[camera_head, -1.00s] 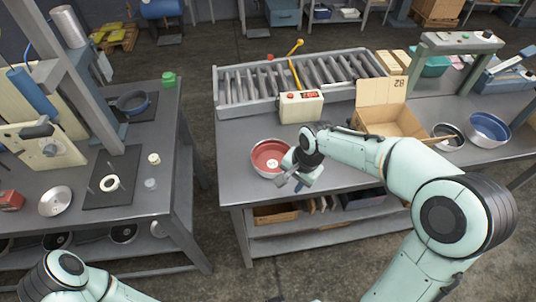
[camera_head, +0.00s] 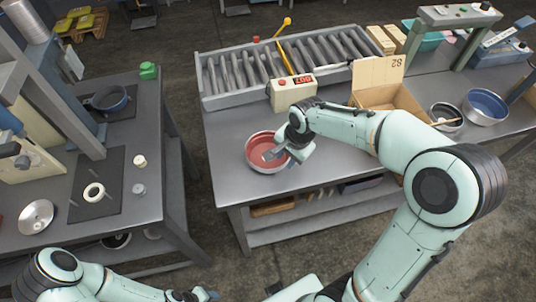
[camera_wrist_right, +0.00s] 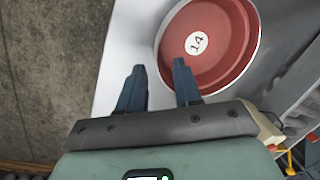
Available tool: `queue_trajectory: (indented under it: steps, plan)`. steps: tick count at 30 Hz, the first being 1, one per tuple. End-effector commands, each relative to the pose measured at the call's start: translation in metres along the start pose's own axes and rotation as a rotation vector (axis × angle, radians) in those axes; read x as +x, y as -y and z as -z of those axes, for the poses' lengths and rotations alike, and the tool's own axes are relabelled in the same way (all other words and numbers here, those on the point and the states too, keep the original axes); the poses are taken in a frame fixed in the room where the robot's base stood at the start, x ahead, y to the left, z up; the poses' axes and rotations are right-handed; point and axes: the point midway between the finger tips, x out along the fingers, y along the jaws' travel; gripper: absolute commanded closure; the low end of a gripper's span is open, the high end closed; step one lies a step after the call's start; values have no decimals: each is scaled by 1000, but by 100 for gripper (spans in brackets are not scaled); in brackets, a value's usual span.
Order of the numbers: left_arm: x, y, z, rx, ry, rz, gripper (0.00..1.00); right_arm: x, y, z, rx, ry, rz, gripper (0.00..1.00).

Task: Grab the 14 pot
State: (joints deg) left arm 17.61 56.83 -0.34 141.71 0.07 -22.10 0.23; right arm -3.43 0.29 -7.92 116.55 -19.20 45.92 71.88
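The 14 pot (camera_head: 257,153) is a round, shallow red pan with a pale rim, standing on the grey table near its front left corner. In the right wrist view the pot (camera_wrist_right: 222,62) shows a white label reading 14 on its red inner bottom. My right gripper (camera_head: 272,155) is at the pot's right side, partly covering it. In the wrist view the right gripper (camera_wrist_right: 158,72) has its two blue fingers apart with nothing between them; the right-hand finger overlaps the pot's near rim. My left gripper (camera_head: 200,295) is low at the bottom edge, and its fingers are unclear.
A roller conveyor (camera_head: 225,72) and a control box (camera_head: 292,93) stand behind the pot. An open cardboard box (camera_head: 380,95), a small pot (camera_head: 446,115) and a blue-lined pot (camera_head: 486,105) are to the right. Another workbench (camera_head: 150,200) stands left across a gap.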

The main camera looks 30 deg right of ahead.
Motion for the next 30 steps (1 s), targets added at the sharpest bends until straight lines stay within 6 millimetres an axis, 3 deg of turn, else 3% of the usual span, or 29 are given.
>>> queue_trajectory:
  steps: [9, 17, 21, 30]
  plan:
    - [-2, -1, 1, 1, -2, -1, 57, 44, -2, 0, -1, 1, -3, 66]
    - [-2, -1, 1, 1, -2, -1, 57, 47, -1, 0, 0, 0, 0, 66]
    - [-2, -1, 1, 1, -2, -1, 57, 47, -1, 0, 0, 0, 0, 100]
    - [-2, -1, 1, 1, -2, -1, 57, 46, -1, 0, -1, 0, 0, 100]
